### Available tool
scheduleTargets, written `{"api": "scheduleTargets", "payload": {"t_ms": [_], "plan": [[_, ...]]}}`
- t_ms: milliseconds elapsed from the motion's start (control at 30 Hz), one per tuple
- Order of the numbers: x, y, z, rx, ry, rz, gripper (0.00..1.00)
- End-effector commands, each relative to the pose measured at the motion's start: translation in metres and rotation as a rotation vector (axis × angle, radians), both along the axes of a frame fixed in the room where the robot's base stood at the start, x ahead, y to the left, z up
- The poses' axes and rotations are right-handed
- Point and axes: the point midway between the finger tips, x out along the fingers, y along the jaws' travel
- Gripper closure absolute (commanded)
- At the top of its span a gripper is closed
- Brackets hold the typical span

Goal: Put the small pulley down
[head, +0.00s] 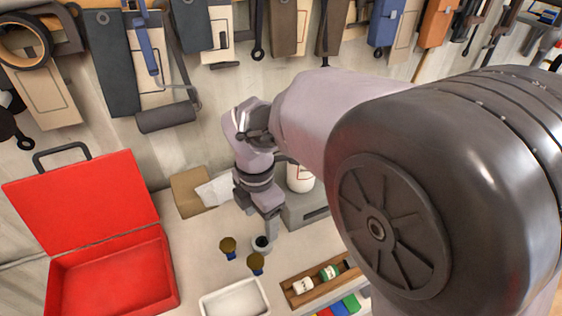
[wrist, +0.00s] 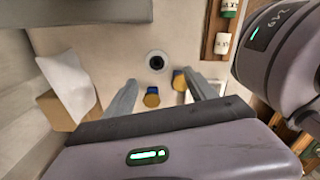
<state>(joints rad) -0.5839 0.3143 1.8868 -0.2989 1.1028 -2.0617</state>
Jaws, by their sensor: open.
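In the wrist view the pulley lies just beyond the fingertips, apart from both. In the head view my gripper (head: 271,218) points down at the bench, and its fingertips are hard to make out.
Two gold-topped blue pieces (head: 228,247) (head: 255,263) stand close to the pulley. A white tray (head: 235,292) and a wooden rack with bottles (head: 296,301) are in front. An open red case (head: 160,250) stands left; a cardboard box (head: 184,197) lies behind.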

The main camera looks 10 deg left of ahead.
Motion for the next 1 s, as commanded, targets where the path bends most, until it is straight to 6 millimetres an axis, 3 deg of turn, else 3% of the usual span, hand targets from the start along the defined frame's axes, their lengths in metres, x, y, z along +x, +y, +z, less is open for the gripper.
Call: {"api": "scheduleTargets", "payload": {"t_ms": [100, 333, 500, 600, 800, 1000], "plan": [[0.000, -0.001, -0.034, -0.002, 0.004, -0.002, 0.35], [0.001, 0.001, -0.065, -0.001, 0.002, -0.003, 0.35], [0.005, 0.005, -0.099, -0.001, 0.001, -0.004, 0.35], [0.005, 0.006, -0.108, 0.001, 0.001, -0.004, 0.35], [0.005, 0.006, -0.108, 0.001, -0.001, -0.004, 0.35], [0.006, 0.006, -0.108, 0.001, -0.001, -0.004, 0.74]]}}
